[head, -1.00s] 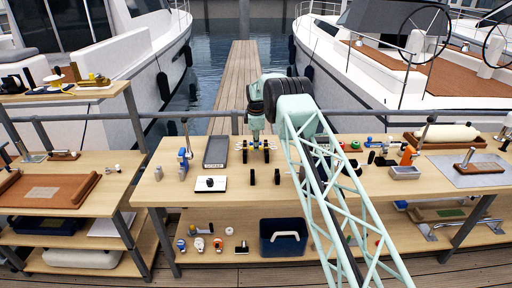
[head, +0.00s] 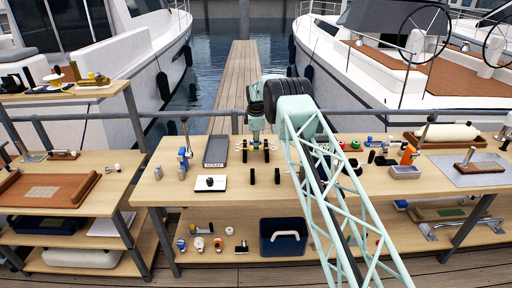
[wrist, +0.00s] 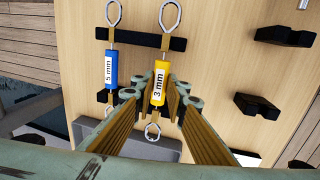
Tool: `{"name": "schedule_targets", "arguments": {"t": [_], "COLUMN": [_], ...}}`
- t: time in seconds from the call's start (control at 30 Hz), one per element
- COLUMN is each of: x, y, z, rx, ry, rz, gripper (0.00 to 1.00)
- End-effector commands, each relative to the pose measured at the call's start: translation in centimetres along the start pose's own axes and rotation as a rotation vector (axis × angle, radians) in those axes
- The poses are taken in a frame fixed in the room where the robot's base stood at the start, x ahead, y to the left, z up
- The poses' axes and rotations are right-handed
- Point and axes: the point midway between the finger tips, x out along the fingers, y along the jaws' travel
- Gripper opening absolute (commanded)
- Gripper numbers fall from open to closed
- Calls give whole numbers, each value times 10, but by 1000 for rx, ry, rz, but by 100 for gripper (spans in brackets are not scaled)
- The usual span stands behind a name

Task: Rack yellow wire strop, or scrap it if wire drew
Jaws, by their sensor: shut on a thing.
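The yellow strop (wrist: 159,84), labelled 3 mm, is between the fingers of my gripper (wrist: 162,94) in the wrist view. The gripper is shut on its yellow sleeve. A metal eye shows at each end, and a brass-coloured stretch shows above the sleeve. Whether its wire drew I cannot tell. It lies over or just above a black rest bar (wrist: 148,39); contact is unclear. A blue strop (wrist: 111,70), labelled 5 mm, lies to its left across the bars.
Two black blocks (head: 252,177) (head: 277,177) stand in front of the gripper. A white pad (head: 205,186) with a black object is at front left. More black blocks (wrist: 286,36) show at right in the wrist view. Bare bench lies between them.

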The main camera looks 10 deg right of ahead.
Motion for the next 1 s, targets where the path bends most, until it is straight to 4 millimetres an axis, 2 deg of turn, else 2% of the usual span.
{"name": "schedule_targets", "arguments": {"t": [1.0], "x": [15], "y": [-3], "z": [0], "rx": [0], "ry": [0], "rz": [0], "gripper": [2]}}
